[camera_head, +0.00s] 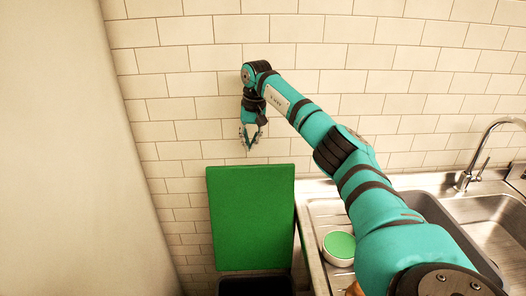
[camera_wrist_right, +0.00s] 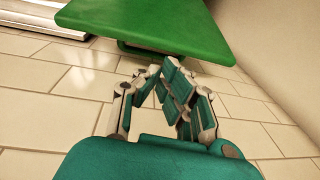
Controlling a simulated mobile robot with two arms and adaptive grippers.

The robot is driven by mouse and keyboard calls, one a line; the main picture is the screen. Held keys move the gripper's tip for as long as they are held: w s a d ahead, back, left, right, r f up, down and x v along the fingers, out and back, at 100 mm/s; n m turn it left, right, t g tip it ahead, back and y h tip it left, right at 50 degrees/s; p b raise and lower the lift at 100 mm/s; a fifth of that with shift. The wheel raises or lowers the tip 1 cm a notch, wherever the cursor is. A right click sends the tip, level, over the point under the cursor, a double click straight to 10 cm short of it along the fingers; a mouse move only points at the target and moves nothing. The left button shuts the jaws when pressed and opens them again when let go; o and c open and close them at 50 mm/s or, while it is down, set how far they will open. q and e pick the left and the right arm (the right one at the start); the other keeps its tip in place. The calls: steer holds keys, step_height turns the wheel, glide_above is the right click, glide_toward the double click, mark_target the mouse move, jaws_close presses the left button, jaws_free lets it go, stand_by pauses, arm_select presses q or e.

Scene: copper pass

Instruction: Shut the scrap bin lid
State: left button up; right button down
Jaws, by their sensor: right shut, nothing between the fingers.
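The green scrap bin lid (camera_head: 252,217) stands open, raised steeply at the back of the dark bin (camera_head: 256,286), whose rim shows at the bottom edge of the head view. My right gripper (camera_head: 249,148) is shut and empty, just above the lid's top edge and close to the tiled wall. In the right wrist view the lid (camera_wrist_right: 160,22) lies ahead of the shut fingers (camera_wrist_right: 158,75). I cannot tell whether the fingers touch it. My left gripper is not in view.
A steel sink (camera_head: 497,213) with a tap (camera_head: 481,160) is at the right. A white bowl with a green top (camera_head: 339,245) sits on the drainboard beside the bin. A pale wall or panel (camera_head: 75,160) closes off the left side. The tiled wall (camera_head: 180,60) is behind.

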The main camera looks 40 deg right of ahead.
steer(key=d+r+g, duration=0.1)
steer(key=d, duration=0.4)
steer(key=shift+h, duration=0.3)
step_height(320, 180, down, 9)
steer(key=p, duration=0.3)
steer(key=shift+s+a+r, duration=0.1)
steer(key=shift+r, duration=0.05)
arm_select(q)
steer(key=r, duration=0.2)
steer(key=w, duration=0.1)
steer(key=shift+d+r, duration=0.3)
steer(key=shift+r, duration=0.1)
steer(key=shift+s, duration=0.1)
arm_select(e)
steer(key=shift+s+a, duration=0.1)
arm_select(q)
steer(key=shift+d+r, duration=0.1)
